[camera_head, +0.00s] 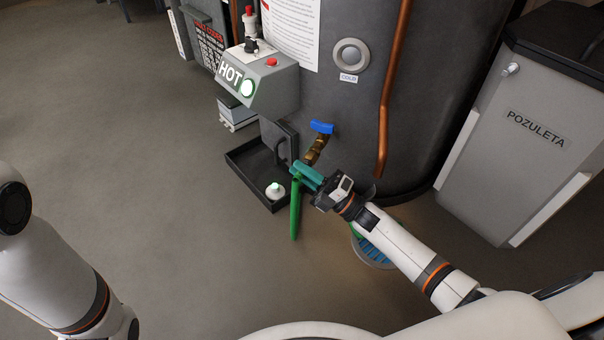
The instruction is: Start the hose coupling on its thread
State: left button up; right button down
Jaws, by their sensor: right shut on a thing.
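The brass drain valve (313,152) with its blue handle (321,127) sticks out low on the dark tank. My right gripper (308,177) is just below the valve's outlet, shut on the end of the green hose (295,212). The hose hangs down from the gripper toward the floor. The coupling is mostly hidden by the fingers, close under the brass outlet; I cannot tell whether it touches the thread. My left arm shows at the left edge, and its gripper is out of view.
A copper pipe (394,85) runs down the tank. The left floor is clear.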

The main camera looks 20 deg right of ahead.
jog(key=c, duration=1.3)
grip_release()
jog(key=shift+d, duration=0.1)
jog(key=p+v, duration=0.3)
jog(key=v, duration=0.9)
